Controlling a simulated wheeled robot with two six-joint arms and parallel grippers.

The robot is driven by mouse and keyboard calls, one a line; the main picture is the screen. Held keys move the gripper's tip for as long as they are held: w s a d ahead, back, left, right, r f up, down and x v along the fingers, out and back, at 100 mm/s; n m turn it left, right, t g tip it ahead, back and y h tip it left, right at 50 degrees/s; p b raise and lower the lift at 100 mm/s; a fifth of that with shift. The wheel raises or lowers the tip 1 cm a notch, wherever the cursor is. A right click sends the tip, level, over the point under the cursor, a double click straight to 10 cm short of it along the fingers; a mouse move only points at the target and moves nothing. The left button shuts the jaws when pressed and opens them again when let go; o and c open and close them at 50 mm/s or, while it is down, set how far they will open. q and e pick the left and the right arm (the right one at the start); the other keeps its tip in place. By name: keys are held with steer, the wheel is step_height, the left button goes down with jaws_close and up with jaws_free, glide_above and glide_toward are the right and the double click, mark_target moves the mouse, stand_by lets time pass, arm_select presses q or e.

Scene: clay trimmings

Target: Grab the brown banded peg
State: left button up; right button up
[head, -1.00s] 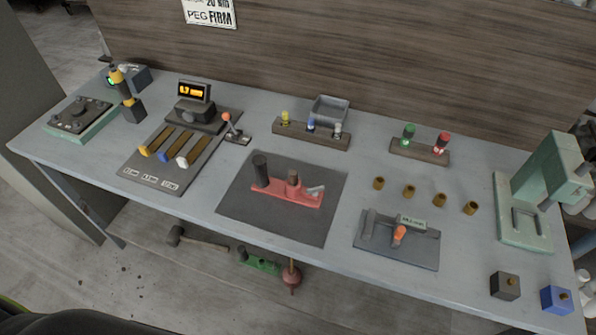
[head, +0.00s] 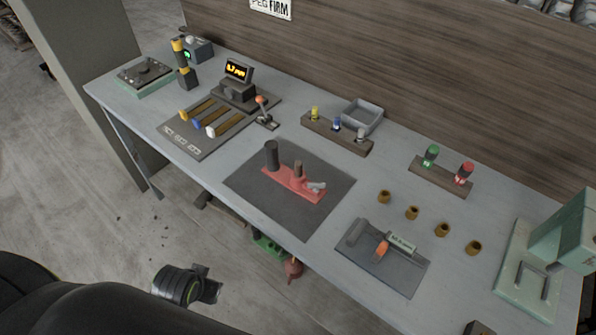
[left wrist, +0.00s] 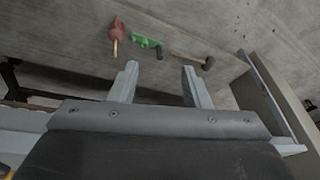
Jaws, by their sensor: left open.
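No peg with a clear brown band can be made out at this size. Several small brown cylinders, the first (head: 384,197) at the left of their row, stand on the grey bench (head: 205,190). My right gripper is out of view.
A red tool (head: 290,183) lies on a dark mat (head: 250,195). A grey fixture (head: 385,265) and green press (head: 530,270) stand to the right. Below the bench are a mallet (left wrist: 192,61), green tool (left wrist: 146,42) and plunger (left wrist: 117,30). The front bench edge lies beyond my gripper.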

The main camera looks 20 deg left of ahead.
arm_select(q)
steer(key=w+d+r+t+h, duration=0.1)
steer(key=w+d+r+t, duration=0.25)
steer(key=w+r, duration=0.4)
steer(key=m+t+h, duration=0.2)
steer(key=t, duration=0.3)
glide_toward(297, 169)
steer(key=shift+h, duration=0.3)
steer(key=x, duration=0.2)
steer(key=p+x, duration=0.1)
steer(key=x, duration=0.1)
steer(key=p+x, duration=0.1)
steer(key=x, duration=0.1)
steer(key=shift+w+a+f, duration=0.2)
steer(key=shift+w+a, duration=0.05)
steer(key=shift+w, duration=0.1)
steer(key=shift+w+f, duration=0.3)
steer(key=shift+w, duration=0.25)
steer(key=shift+w+d+f+p, duration=0.2)
steer(key=shift+w+p, duration=0.1)
steer(key=shift+w, duration=0.1)
steer(key=shift+p+x, duration=0.4)
steer(key=shift+x, duration=1.7)
steer(key=shift+f, duration=0.1)
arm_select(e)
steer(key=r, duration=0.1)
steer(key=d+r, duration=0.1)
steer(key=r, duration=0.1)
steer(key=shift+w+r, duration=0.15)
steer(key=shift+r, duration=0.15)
